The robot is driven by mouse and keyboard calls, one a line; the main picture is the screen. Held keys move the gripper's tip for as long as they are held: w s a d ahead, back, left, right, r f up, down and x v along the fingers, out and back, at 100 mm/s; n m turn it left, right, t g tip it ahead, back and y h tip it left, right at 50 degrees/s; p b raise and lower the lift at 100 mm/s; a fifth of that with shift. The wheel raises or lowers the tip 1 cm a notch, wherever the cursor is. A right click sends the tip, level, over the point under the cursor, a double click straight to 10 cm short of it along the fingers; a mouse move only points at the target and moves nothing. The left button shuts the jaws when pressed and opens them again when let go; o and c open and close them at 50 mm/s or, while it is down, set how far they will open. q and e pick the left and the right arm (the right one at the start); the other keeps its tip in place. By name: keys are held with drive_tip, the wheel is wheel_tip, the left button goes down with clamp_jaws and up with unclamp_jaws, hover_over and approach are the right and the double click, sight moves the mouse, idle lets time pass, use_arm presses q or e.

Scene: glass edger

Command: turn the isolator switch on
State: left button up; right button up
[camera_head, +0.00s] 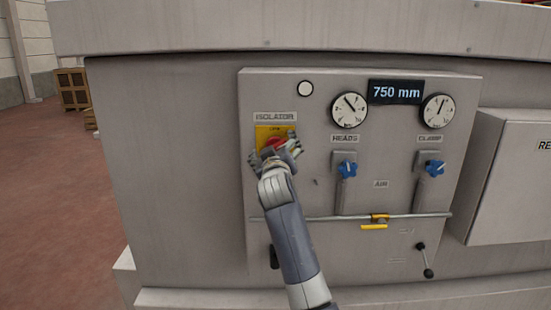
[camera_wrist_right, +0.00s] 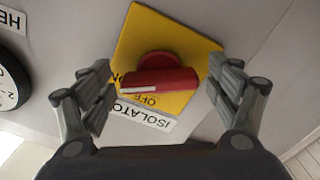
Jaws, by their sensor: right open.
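The isolator switch is a red rotary handle (camera_wrist_right: 160,82) on a yellow plate (camera_wrist_right: 180,38), below the ISOLATOR label (camera_head: 275,117); the head view shows the red handle (camera_head: 275,142) partly hidden by my gripper. In the wrist view, which is roughly upside down, the handle lies nearly level, its white stripe on the left half, by partly covered lettering. The word OFF is on the plate below it. My right gripper (camera_wrist_right: 160,72) is open, one finger on each side of the handle, with visible gaps. My left gripper is not in view.
The grey panel (camera_head: 390,270) also carries two gauges (camera_head: 349,108), a 750 mm display (camera_head: 396,92), two blue valve knobs (camera_head: 347,169) and a horizontal pipe with a yellow lever (camera_head: 373,227). A black-knobbed lever (camera_head: 426,260) is at lower right. A grey box (camera_head: 515,180) juts out at right.

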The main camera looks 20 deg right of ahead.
drive_tip(key=v, duration=1.1)
drive_tip(key=shift+s, duration=0.15)
drive_tip(key=shift+a, duration=0.1)
